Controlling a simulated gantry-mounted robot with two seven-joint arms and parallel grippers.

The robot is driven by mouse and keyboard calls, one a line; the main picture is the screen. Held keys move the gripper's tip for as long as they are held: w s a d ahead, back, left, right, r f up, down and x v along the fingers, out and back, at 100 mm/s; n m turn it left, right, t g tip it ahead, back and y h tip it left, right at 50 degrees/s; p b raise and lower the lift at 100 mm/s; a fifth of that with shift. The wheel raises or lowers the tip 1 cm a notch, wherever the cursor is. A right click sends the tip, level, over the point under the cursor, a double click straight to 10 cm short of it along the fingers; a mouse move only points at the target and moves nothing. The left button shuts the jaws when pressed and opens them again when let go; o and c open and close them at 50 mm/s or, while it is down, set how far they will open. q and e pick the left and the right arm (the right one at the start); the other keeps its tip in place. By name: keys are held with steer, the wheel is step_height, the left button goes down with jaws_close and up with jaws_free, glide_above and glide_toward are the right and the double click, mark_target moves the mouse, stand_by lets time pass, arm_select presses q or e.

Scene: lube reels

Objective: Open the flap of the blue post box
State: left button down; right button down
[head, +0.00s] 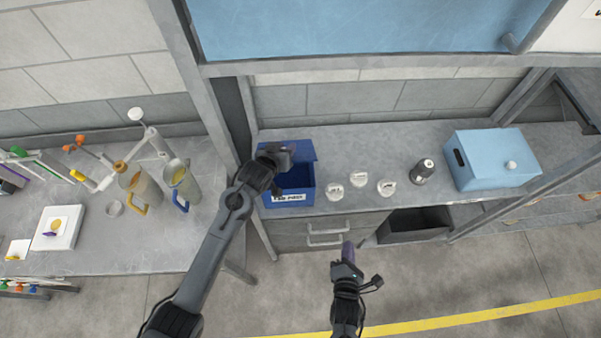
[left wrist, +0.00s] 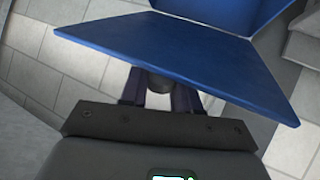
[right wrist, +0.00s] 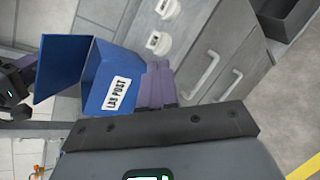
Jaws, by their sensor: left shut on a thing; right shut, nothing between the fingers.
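The blue post box (head: 306,196) stands on the bench with a white "LAB POST" label on its front. It also shows in the right wrist view (right wrist: 95,103). Its flap (head: 307,152) is swung up and away from the top, and the dark inside is visible. The flap shows as a blue panel in the left wrist view (left wrist: 180,50) and the right wrist view (right wrist: 62,68). My left gripper (head: 280,157) is shut on the flap's grey knob (left wrist: 160,83), partly hidden by the fingers (left wrist: 160,90). My right gripper (head: 348,250) is shut and empty, in front of the drawers.
Several white round items (head: 358,180), a dark canister (head: 424,171) and a light blue box (head: 492,160) stand right of the post box. Drawers (head: 325,232) and a dark bin (head: 413,225) are below. Jugs (head: 183,188) stand on the left bench.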

steer(key=w+a+r+n+t+y, duration=0.1)
steer(key=w+a+n+t+y, duration=0.15)
steer(key=a+n, duration=0.35)
steer(key=w+a+r+n+t+y, duration=0.1)
steer(key=w+a+n+t, duration=0.15)
steer(key=a+n, duration=0.4)
steer(key=w+a+r, duration=0.1)
steer(key=w+r, duration=0.3)
steer(key=w, duration=0.3)
steer(key=w+a+r+t, duration=0.1)
steer(key=w+r, duration=0.3)
steer(key=w, duration=0.4)
steer(key=shift+a+r+m, duration=0.2)
steer(key=shift+r+m, duration=0.05)
steer(key=shift+m, duration=0.1)
arm_select(q)
steer(key=shift+f, duration=0.1)
